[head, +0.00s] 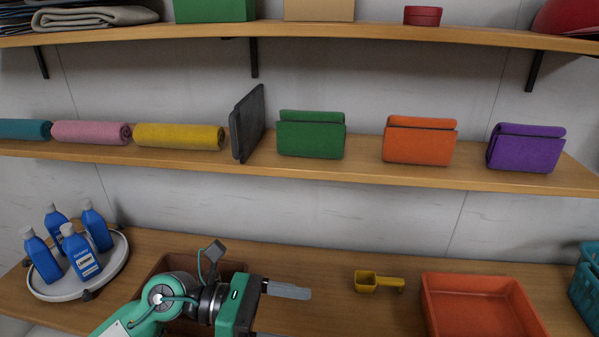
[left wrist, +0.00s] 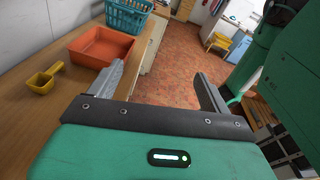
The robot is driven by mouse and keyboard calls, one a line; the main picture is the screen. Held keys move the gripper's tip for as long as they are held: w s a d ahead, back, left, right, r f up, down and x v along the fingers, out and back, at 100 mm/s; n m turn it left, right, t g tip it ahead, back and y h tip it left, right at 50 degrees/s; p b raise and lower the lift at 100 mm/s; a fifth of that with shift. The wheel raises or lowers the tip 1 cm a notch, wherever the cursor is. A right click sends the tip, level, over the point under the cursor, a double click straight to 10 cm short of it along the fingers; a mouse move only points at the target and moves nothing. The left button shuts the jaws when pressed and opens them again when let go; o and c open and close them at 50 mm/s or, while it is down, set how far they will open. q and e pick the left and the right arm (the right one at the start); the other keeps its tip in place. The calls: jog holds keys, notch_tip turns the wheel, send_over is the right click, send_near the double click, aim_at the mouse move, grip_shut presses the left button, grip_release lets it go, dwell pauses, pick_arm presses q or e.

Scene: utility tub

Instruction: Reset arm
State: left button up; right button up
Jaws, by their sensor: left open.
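My left gripper (head: 288,312) reaches in from the lower left in the head view, over the front of the wooden counter (head: 330,318). One grey finger shows clearly there; the other is cut off at the bottom edge. In the left wrist view the gripper (left wrist: 165,85) has its two fingers wide apart with nothing between them, and the tiled floor shows beyond. My right gripper is in neither view.
A yellow scoop (head: 378,282) and an orange tray (head: 482,303) lie right of the gripper. A teal basket (head: 586,285) stands at far right. A round tray (head: 52,290) holds several blue bottles. A brown bin (head: 235,268) is behind the arm. A wooden shelf (head: 360,169) hangs above.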

pick_arm(q)
notch_tip(320, 180, up, 7)
jog(key=w+a+n+t+h, duration=0.25)
jog(key=n+t+h, duration=0.25)
jog(key=n+t, duration=0.4)
jog(key=w+a+f+n+t+y, duration=0.1)
jog(key=w+a+n+t+y, duration=0.2)
jog(key=n+t, duration=0.45)
jog(key=w+a+n+t+y, duration=0.2)
jog(key=a+n+t+y, duration=0.15)
jog(key=n, duration=0.65)
jog(key=a+f+n+g+y, duration=0.2)
jog(key=a+f+n+y, duration=0.3)
jog(key=f+n+y, duration=0.35)
jog(key=a+f+n+g+y, duration=0.1)
jog(key=a+f+n+y, duration=0.6)
jog(key=n, duration=0.3)
jog(key=s+f+n+g, duration=0.6)
jog(key=s+f+g, duration=0.6)
jog(key=s+f, duration=0.8)
notch_tip(320, 180, down, 28)
jog(key=s+g, duration=0.1)
jog(key=s+a+f, duration=0.2)
jog(key=s+f, duration=0.8)
jog(key=s+a+f+g, duration=0.1)
jog(key=s+a+f, duration=0.1)
jog(key=s+f, duration=0.8)
jog(key=shift+f+g, duration=0.3)
